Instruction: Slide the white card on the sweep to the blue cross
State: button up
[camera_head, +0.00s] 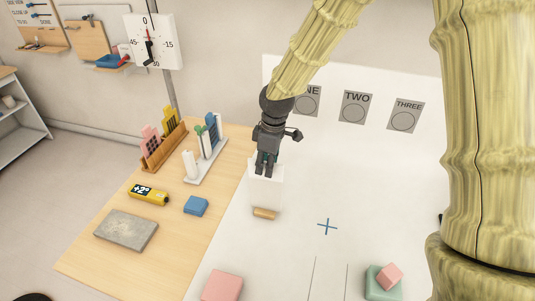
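The white card (266,195) lies or stands on the white sweep (300,185), left of its middle; white on white, its tilt is hard to tell. The blue cross (327,226) is marked on the sweep, to the right of and nearer than the card. My gripper (265,172) points down at the far part of the card, its fingertips overlapping it in the picture. I cannot tell whether they touch it or how wide the fingers are apart.
A small wooden block (264,213) is at the card's near edge. A pink block (222,286) and a green block (383,283) bearing a smaller pink one lie nearer. The wooden table (165,262) at left holds a blue block (196,206). The sweep around the cross is clear.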

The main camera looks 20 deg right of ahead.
jog(key=p, duration=0.2)
send_over(266, 189)
jog(key=shift+w+a+f, duration=0.1)
jog(key=shift+w+f, duration=0.1)
jog(key=shift+f, duration=1.25)
jog(key=shift+w+a+f, duration=0.1)
jog(key=shift+w+f, duration=0.05)
jog(key=shift+f, duration=1.25)
grip_shut()
